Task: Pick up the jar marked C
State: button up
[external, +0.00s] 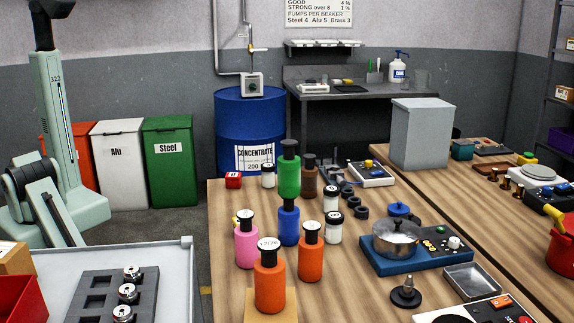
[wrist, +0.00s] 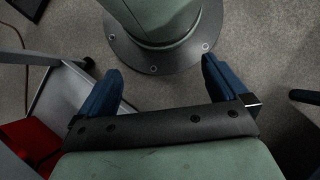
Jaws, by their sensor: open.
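Several small white jars with black lids stand upright on the wooden bench in the external view. One jar (external: 268,178) is at the back near the blue drum. Another jar (external: 331,200) stands right of the blue bottle, and a third jar (external: 334,233) is just in front of it. Their lid marks are too small to read, so I cannot tell which is C. My gripper (wrist: 160,66) shows in the wrist view with its two blue fingers wide apart and nothing between them. It is away from the bench, over the floor and a round base plate.
Coloured bottles with dark caps, including a green bottle (external: 289,177), a pink bottle (external: 246,247) and an orange bottle (external: 270,287), crowd around the jars. A blue hotplate (external: 415,262) with a pot stands to the right. A grey cart (external: 180,285) stands left of the bench.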

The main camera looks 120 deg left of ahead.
dwell(0.3)
jog(key=c, duration=0.3)
